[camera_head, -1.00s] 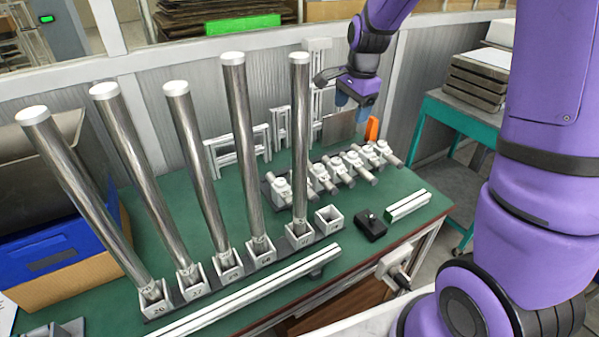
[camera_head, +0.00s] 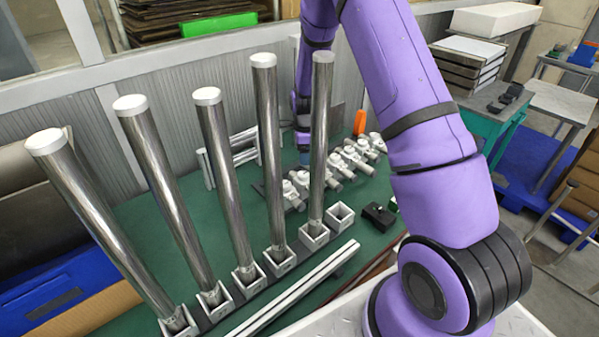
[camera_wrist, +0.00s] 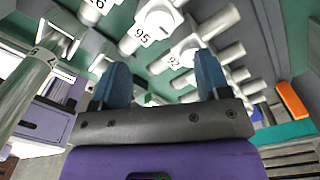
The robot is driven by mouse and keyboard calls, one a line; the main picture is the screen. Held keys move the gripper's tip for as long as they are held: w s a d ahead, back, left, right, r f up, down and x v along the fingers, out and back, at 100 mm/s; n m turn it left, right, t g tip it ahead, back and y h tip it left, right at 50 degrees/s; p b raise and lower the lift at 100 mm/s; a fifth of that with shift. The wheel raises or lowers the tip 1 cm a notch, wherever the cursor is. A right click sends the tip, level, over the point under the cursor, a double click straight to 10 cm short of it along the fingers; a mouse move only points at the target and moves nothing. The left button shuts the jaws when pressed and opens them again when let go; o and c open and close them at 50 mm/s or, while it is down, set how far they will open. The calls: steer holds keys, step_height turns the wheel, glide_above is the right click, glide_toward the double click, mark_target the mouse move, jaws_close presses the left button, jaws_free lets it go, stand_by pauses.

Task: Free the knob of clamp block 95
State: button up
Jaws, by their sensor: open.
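Clamp block 95 (camera_wrist: 152,24) is a white fitting with a short grey cylinder, at the top middle of the wrist view. Its number plate is readable, but I cannot tell how its knob is set. Block 92 (camera_wrist: 176,58) is beside it on the right, and part of another block (camera_wrist: 96,8) shows on the left. My gripper (camera_wrist: 163,77) is open with two blue fingers, apart and empty. Block 95 appears beyond the fingertips. In the head view my gripper (camera_head: 303,150) is low at the left end of the clamp row (camera_head: 345,160), partly hidden by a tall tube.
Tall metal tubes (camera_head: 225,170) stand in square sockets in front of the clamps, the rightmost (camera_head: 319,140) close to my gripper. One socket (camera_head: 340,215) is empty. A black block (camera_head: 379,215) and an orange piece (camera_head: 360,122) are on the right of the green table.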

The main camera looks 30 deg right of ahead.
mark_target(304, 174)
step_height(304, 174, down, 8)
steer(key=shift+f, duration=0.2)
stand_by(0.3)
steer(key=c, duration=0.9)
